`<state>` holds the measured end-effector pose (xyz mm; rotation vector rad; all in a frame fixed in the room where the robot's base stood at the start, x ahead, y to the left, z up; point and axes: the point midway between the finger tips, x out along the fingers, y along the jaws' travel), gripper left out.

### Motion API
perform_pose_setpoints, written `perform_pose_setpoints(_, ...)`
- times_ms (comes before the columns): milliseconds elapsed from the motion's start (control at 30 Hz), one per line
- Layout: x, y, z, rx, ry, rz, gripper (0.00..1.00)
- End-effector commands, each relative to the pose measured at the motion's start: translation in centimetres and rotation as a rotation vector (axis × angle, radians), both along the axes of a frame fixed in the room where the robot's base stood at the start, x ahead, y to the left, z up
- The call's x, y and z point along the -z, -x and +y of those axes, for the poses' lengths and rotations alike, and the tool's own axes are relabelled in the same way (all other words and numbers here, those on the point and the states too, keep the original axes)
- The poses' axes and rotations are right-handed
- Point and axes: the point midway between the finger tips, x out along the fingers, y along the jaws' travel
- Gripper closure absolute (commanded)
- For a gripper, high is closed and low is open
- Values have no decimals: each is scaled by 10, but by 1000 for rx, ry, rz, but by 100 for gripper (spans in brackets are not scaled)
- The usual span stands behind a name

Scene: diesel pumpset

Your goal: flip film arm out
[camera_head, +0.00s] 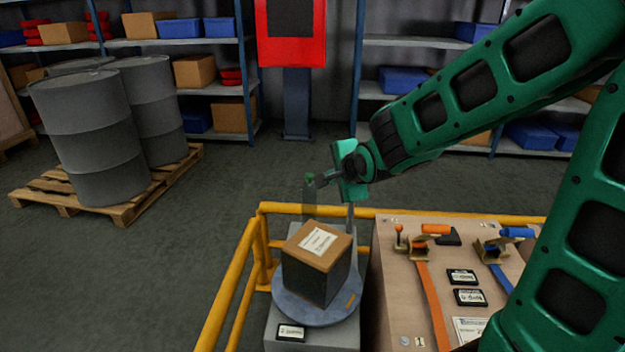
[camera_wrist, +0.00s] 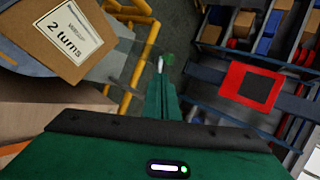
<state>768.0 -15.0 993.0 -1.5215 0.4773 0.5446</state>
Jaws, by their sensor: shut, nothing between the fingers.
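My gripper (camera_head: 322,181) is shut and empty. It hangs above the yellow rail behind the turntable (camera_head: 290,308). In the wrist view my closed fingers (camera_wrist: 160,95) point up the picture. A slim grey upright, which looks like the film arm (camera_head: 309,203), stands behind the box, with a green knob (camera_head: 309,177) on top. The knob shows just past my fingertips in the wrist view (camera_wrist: 169,58), by a short white piece. I cannot tell whether my fingers touch it. A brown-topped dark box (camera_head: 317,262) sits on the turntable; its label reads "2 turns" in the wrist view (camera_wrist: 70,32).
Yellow rails (camera_head: 228,285) fence the turntable's left and back. A wooden bench (camera_head: 400,300) with orange and blue strap tools stands right of it. Grey drums (camera_head: 90,135) on a pallet, a red-framed panel (camera_head: 291,32) and shelves stand behind. Floor between is clear.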

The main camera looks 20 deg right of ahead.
Motion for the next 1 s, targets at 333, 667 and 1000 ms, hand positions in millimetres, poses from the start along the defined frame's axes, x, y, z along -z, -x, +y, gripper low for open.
perform_pose_setpoints(333, 10, -12, 0, 0, 2, 3, 100)
perform_pose_setpoints(667, 38, -48, 1, 0, 3, 4, 100)
perform_pose_setpoints(1000, 64, -90, 3, 0, 3, 2, 100)
